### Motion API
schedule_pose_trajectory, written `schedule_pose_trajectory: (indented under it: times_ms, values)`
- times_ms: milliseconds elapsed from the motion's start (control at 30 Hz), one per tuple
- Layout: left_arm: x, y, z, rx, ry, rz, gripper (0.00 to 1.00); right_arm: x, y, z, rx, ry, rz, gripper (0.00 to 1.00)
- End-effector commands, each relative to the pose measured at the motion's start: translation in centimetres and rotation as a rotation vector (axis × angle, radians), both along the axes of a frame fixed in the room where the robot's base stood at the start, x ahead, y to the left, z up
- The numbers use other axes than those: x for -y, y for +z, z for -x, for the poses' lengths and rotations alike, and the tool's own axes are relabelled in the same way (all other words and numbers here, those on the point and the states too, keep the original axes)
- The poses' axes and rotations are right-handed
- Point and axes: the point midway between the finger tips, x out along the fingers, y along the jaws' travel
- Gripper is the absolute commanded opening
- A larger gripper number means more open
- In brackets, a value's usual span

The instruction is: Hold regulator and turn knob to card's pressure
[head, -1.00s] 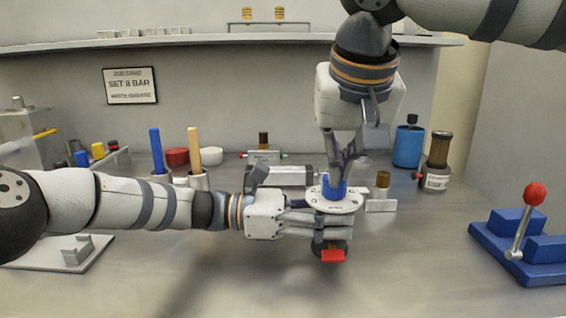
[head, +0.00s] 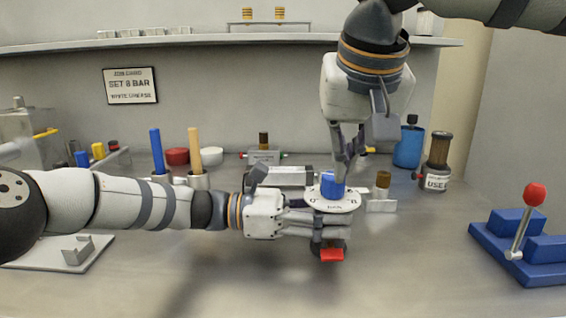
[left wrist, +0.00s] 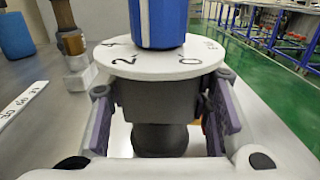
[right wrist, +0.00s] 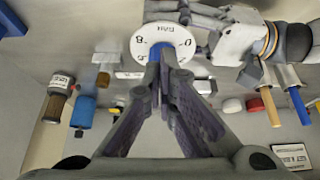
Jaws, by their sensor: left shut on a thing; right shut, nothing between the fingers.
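The regulator has a white numbered dial (head: 330,204), a dark body (left wrist: 160,105) and a blue knob (head: 333,186) on top; a red part (head: 332,255) shows below. My left gripper (head: 318,230) is shut on the regulator body and holds it upright above the table. In the left wrist view, the finger pads flank the body under the dial. My right gripper (head: 346,158) points down with its fingers shut and empty, tips at the knob's top; I cannot tell whether they touch. The card (head: 130,86) on the back wall reads "SET 8 BAR".
A blue lever stand (head: 525,245) with a red ball is at the right. A labelled brown-topped bottle (head: 437,165) and a blue container (head: 408,146) stand at the back right. Two cups with blue and tan handles stand behind my left arm. The front table is clear.

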Motion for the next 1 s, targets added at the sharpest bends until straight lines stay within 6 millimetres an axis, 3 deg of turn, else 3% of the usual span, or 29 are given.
schedule_pose_trajectory:
  times_ms: [100, 267, 1000]
  values:
    - [0.0, -0.1, 0.0, 0.000, 0.001, -0.002, 0.20, 0.0, -1.7, 0.0, -0.002, 0.001, 0.000, 0.00]
    - [0.0, -0.1, 0.0, 0.000, 0.001, -0.002, 0.20, 0.0, -2.8, 0.0, -0.001, 0.000, 0.000, 0.00]
    - [0.0, -0.1, 0.0, 0.000, 0.001, -0.002, 0.20, -0.1, -2.9, -0.4, 0.000, 0.001, 0.000, 0.00]
